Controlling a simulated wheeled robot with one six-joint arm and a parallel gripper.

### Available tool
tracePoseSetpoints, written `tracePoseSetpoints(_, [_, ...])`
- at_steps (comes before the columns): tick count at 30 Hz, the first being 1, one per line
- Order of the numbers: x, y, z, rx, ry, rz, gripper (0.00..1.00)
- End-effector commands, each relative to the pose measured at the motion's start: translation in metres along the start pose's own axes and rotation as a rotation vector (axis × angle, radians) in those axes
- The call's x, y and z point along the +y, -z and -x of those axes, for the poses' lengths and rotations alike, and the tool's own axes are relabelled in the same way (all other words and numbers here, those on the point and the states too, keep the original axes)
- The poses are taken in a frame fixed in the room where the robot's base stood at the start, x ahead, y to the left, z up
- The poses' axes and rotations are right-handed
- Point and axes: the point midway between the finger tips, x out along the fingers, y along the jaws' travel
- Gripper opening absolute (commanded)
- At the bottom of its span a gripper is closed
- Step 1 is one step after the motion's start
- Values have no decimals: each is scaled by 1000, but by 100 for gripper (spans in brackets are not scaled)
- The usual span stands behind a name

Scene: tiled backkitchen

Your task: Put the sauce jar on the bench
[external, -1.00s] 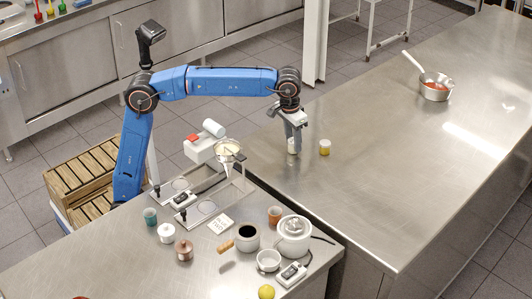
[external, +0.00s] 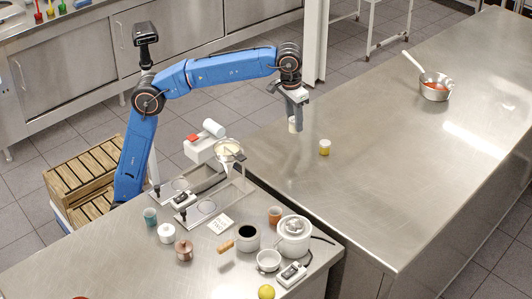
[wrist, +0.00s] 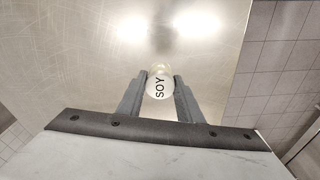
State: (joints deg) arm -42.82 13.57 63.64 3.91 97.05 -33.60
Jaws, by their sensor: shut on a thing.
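My gripper (external: 293,116) is shut on a small white jar (external: 292,125), held upright just below the fingertips. In the wrist view, the jar's round top marked SOY (wrist: 159,87) sits between the two fingers. The jar appears raised above the left edge of the large steel bench (external: 400,160). A second small jar, yellow with a pale top (external: 325,147), stands on the bench to the right of my gripper.
A saucepan with red contents (external: 435,87) stands far back on the bench. The bench's middle is clear.

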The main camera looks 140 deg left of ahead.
Motion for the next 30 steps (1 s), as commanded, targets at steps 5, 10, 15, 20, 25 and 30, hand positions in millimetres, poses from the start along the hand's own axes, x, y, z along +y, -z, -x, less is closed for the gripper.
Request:
tracePoseSetpoints(5, [44,-28,3,-1,-15,-118,8])
tracePoseSetpoints(10, [96,-67,8,-3,-33,-271,8])
tracePoseSetpoints(15, [143,-111,14,-3,-50,-425,8])
tracePoseSetpoints(20, [184,-157,20,-4,-68,-568,8])
tracePoseSetpoints(25, [223,-209,27,-4,-88,-720,8])
tracePoseSetpoints(30, [256,-265,34,-3,-106,-872,8])
